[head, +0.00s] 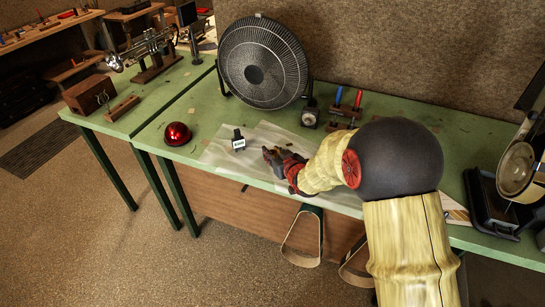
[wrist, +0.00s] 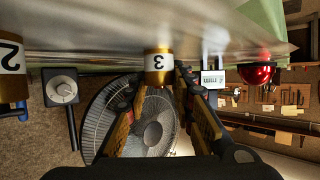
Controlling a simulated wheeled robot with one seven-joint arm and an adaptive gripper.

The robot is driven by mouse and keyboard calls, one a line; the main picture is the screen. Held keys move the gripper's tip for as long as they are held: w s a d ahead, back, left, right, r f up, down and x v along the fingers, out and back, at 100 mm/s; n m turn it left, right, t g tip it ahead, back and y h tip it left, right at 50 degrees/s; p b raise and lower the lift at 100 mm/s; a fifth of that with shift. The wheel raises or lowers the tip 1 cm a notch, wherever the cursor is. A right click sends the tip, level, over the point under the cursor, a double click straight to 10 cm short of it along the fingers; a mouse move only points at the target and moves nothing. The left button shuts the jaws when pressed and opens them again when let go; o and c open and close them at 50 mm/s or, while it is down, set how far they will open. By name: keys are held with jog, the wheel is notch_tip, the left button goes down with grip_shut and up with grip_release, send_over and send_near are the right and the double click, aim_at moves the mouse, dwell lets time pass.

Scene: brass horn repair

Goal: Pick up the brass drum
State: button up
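In the wrist view, which looks upside down, a brass drum (wrist: 158,66) with a white band marked 3 stands on the bench, in line with the gap between my fingers. My gripper (wrist: 160,78) looks open, with one fingertip on either side of the drum. I cannot tell whether they touch it. A second brass drum (wrist: 12,88) marked 2 is at the left edge of that view, outside the fingers. In the head view my gripper (head: 272,156) is low over the bench. I cannot make out either drum there; my arm covers that part.
The green bench (head: 160,118) carries a black fan (head: 262,62) behind my gripper. A small labelled block (head: 238,141) and a red dome (head: 177,134) are to the left. A dial box (head: 310,114) and a screwdriver rack (head: 345,112) stand behind. Bench around the dome is clear.

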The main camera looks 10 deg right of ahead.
grip_shut()
jog(key=shift+r, duration=0.1)
